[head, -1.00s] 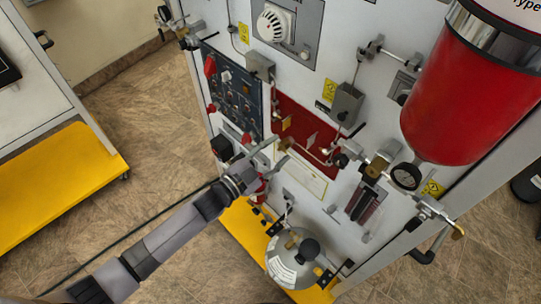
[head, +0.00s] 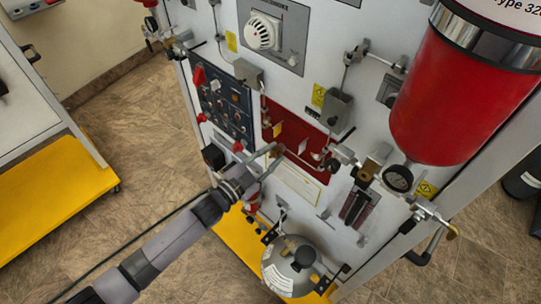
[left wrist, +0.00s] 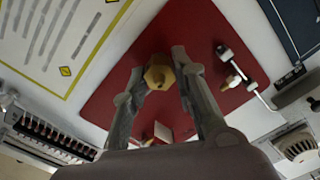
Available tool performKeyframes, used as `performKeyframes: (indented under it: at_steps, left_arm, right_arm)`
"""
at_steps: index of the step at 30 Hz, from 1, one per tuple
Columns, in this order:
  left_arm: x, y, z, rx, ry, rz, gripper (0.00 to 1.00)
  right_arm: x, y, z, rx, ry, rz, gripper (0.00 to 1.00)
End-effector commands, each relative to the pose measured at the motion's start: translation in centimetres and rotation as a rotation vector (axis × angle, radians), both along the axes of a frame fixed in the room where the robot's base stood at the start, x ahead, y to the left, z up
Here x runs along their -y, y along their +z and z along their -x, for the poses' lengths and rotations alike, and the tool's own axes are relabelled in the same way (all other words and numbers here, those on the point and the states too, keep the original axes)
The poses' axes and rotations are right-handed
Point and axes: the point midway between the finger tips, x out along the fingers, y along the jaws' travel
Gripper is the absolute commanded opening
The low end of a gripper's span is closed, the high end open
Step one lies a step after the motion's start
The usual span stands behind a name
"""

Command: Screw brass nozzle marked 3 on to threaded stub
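My left gripper (head: 279,151) reaches in from the left to the front of the white panel, near the lower left of the red area. The nozzle also shows at the fingertips in the head view (head: 277,149). No number on it can be read. I cannot make out the threaded stub; it may be hidden behind the nozzle. My right gripper is not in view.
The red area (left wrist: 120,85) carries pipe fittings (left wrist: 235,75) to the right of the fingers. A large red cylinder (head: 432,115) stands out at the panel's right. A grey cylinder (head: 278,278) is below. Black valves (head: 398,178) and thin pipes project nearby.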

Motion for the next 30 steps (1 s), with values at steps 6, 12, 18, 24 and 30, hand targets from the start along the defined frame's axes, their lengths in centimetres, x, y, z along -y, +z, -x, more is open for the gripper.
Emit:
performKeyframes:
  at_steps: [6,12,18,24,30]
  left_arm:
    - [0.0,0.0,0.0,0.000,0.000,0.000,0.09]
    - [0.0,-0.1,0.0,0.014,0.000,-0.014,0.00]
    - [0.0,-0.1,0.0,0.196,0.001,-0.193,0.00]
    - [0.0,0.0,0.0,0.214,0.000,-0.213,0.00]
    - [0.0,-0.3,0.0,0.328,0.000,-0.327,0.00]
  right_arm:
    - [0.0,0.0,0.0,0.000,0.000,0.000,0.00]
    - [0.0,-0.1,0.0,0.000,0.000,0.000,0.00]
    - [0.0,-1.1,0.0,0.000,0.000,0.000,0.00]
    - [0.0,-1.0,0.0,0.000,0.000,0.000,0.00]
    - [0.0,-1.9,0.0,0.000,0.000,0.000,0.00]
